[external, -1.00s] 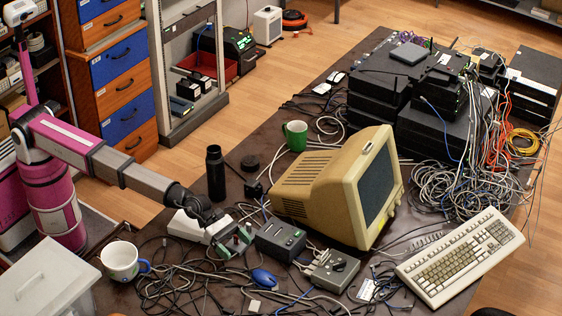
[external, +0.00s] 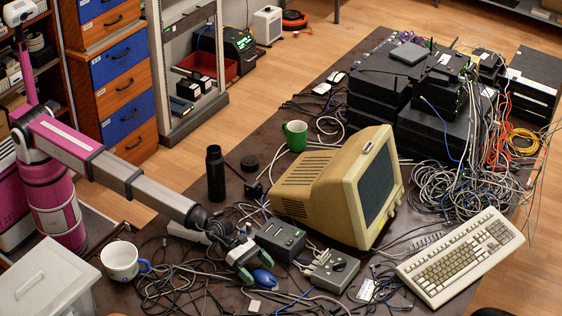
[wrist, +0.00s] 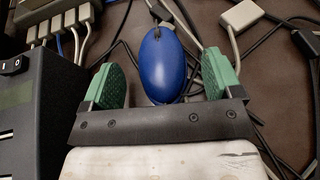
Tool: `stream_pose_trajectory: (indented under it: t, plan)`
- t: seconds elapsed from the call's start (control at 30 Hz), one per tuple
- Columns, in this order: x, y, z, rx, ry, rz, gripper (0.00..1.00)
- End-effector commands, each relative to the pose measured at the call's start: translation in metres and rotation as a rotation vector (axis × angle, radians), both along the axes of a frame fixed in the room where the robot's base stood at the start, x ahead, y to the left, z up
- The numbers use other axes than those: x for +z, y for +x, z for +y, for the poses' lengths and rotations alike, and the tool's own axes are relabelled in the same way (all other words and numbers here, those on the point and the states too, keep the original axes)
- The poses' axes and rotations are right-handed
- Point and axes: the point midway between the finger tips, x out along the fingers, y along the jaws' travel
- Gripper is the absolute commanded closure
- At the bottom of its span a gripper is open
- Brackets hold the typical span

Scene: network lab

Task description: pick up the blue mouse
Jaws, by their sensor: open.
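The blue mouse (external: 263,279) lies on the dark table among cables, in front of a small dark grey box. In the wrist view the blue mouse (wrist: 163,63) is upright in the picture, between the two green fingertips and partly beyond them. My gripper (external: 245,265) is low over the table, right beside the mouse in the external view. In the wrist view my gripper (wrist: 160,80) is open, with a gap between each finger and the mouse. The near end of the mouse lies close to the gripper's dark palm bar.
The dark grey box (external: 280,238) stands close behind the gripper; it fills the left edge of the wrist view (wrist: 35,110). A grey switch box (external: 331,271) is to the right. A beige monitor (external: 310,185) stands behind. A white mug (external: 121,262) is left. Loose cables surround the mouse.

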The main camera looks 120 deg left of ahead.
Motion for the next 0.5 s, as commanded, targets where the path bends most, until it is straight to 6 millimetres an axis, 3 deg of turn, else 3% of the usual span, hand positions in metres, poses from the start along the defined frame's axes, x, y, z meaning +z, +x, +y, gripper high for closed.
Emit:
stream_pose_trajectory:
  t: [0.1,0.37,0.43,0.5]
  plan:
    - [-0.0068,0.0176,-0.0024,-0.001,0.000,0.000,0.15]
    - [-0.0081,0.0194,-0.0029,-0.001,-0.001,-0.001,0.15]
    - [-0.0081,0.0193,-0.0029,-0.001,-0.001,-0.001,0.32]
    - [-0.0080,0.0193,-0.0029,-0.001,-0.001,-0.001,0.54]
